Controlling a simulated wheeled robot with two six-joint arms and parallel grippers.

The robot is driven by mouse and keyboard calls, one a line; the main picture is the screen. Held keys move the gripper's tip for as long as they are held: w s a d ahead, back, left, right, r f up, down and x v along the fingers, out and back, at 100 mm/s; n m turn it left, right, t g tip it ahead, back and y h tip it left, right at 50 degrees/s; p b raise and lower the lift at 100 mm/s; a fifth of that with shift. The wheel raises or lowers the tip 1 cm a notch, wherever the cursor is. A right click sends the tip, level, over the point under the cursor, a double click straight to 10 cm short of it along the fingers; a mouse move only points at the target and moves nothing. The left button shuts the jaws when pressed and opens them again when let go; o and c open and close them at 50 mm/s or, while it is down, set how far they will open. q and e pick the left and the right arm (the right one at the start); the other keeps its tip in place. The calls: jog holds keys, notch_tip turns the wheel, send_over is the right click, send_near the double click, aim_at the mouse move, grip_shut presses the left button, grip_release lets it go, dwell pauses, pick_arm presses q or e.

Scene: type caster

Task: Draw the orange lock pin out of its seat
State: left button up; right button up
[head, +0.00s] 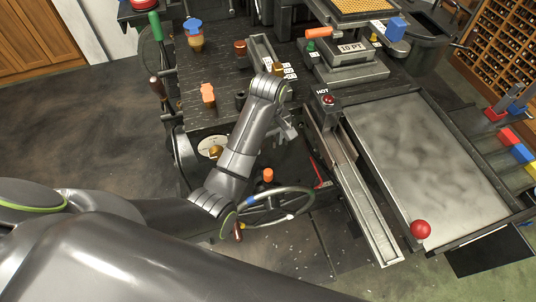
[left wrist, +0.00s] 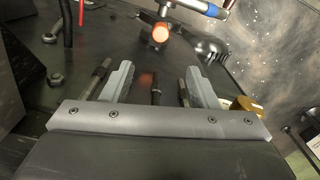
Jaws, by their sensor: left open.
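An orange knob (head: 268,175), which looks like the lock pin's head, stands beside the handwheel (head: 300,212). In the left wrist view the orange pin head (left wrist: 160,33) is a round end beyond the fingertips, near the wheel's blue-banded rim (left wrist: 208,9). My left gripper (head: 286,131) is open and empty, above and behind the pin in the head view. In the left wrist view its fingers (left wrist: 150,78) stand apart, clear of the pin head. The pin's seat cannot be made out. My right gripper is not in view.
A brass knob (head: 215,152) on a pale disc is left of my forearm. A red lever (head: 320,174) is right of the pin. A metal channel (head: 362,200) runs along the right. An orange-topped piece (head: 208,93) stands on the dark bench.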

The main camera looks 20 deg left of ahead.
aim_at(268, 171)
pick_arm(q)
notch_tip(268, 171, down, 17)
jog(key=shift+r+b, duration=0.1)
jog(key=shift+b, duration=0.75)
jog(key=c, duration=0.9)
jog(key=shift+o, duration=1.1)
grip_shut()
